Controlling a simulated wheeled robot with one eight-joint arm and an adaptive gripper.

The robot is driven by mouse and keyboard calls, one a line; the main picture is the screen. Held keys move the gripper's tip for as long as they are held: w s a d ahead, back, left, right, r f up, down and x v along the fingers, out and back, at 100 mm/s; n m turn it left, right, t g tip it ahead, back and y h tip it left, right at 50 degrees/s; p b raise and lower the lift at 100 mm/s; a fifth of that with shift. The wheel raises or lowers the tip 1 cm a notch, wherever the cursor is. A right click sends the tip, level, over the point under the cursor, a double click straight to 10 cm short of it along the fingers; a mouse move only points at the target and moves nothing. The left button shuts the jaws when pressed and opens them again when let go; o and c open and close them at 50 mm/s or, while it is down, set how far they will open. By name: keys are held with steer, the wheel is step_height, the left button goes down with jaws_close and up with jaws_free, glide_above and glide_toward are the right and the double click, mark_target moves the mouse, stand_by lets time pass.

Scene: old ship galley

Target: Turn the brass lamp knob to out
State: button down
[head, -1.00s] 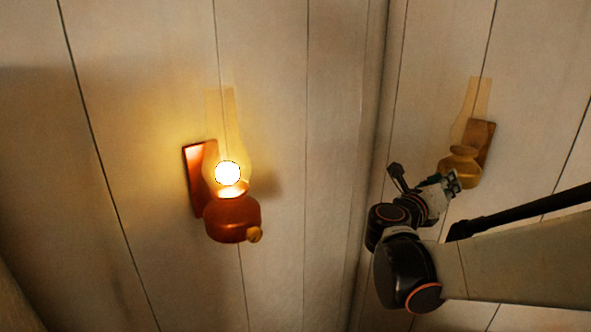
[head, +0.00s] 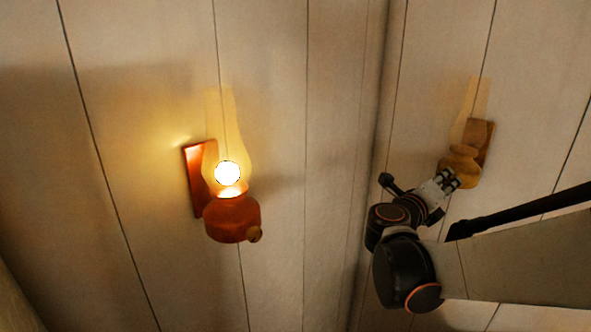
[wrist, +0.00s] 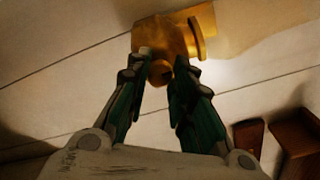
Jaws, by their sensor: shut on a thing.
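The brass lamp (head: 460,163) hangs on the right wall in the head view, with a clear glass chimney and no flame showing. In the wrist view its brass body (wrist: 168,35) is at the top. Its small knob (wrist: 159,71) sticks out toward my gripper. My gripper (wrist: 161,78) is shut on this knob, with a finger on each side. In the head view my gripper (head: 449,180) is at the lower front of the brass lamp, and the knob is hidden there. The knob's exact setting cannot be read.
A lit copper-red lamp (head: 232,218) with its own small knob (head: 255,235) hangs on the left wall, well away from my gripper. A wall corner runs between the two lamps. Red-brown blocks (wrist: 298,138) show at the wrist view's lower right.

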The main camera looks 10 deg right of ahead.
steer(key=shift+f, duration=0.1)
steer(key=c, duration=1.4)
jaws_free()
steer(key=shift+o, duration=0.2)
